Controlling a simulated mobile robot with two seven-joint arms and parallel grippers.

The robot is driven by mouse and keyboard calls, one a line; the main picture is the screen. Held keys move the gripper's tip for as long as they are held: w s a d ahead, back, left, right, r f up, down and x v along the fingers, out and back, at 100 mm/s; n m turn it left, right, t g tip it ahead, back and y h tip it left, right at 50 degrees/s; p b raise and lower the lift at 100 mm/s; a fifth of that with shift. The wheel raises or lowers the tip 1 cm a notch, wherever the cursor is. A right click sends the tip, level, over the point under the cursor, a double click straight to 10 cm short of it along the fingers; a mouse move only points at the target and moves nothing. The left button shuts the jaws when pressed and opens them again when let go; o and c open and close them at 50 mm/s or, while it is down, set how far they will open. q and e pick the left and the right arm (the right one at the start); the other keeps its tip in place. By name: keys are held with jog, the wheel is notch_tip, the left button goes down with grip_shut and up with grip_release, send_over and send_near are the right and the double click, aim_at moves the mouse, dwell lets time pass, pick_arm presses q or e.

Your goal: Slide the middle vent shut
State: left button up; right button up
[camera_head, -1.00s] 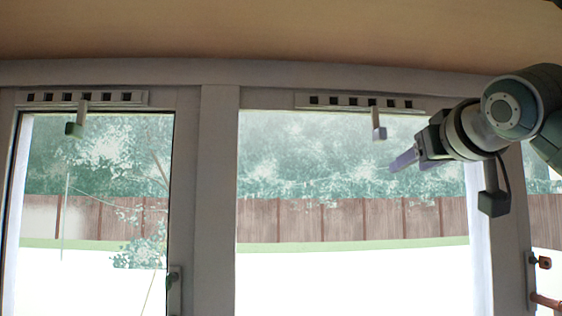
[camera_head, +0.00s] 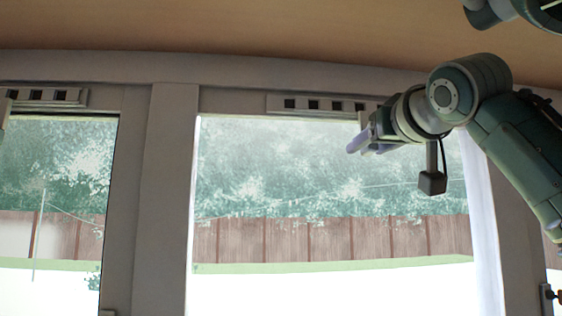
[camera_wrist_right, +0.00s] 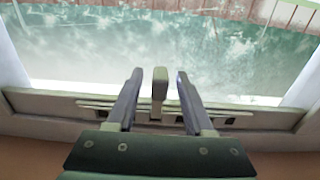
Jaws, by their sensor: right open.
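The middle vent (camera_head: 326,104) is a pale slotted strip on the frame above the wide window pane. Several dark slots show in it, and its right part is hidden behind my right gripper (camera_head: 358,142). In the right wrist view the vent (camera_wrist_right: 246,114) runs across below the glass, and its upright tab (camera_wrist_right: 159,86) stands between the two fingers of my right gripper (camera_wrist_right: 159,76). The gripper is open, with a gap visible on each side of the tab. My left gripper is not in view.
Another slotted vent (camera_head: 62,97) sits above the left window, partly cut off by the picture edge. A thick upright frame post (camera_head: 162,200) stands between the windows. The ceiling (camera_head: 250,28) is close above. The wide glass pane is clear.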

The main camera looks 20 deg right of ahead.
grip_shut()
dwell(0.5)
dwell(1.0)
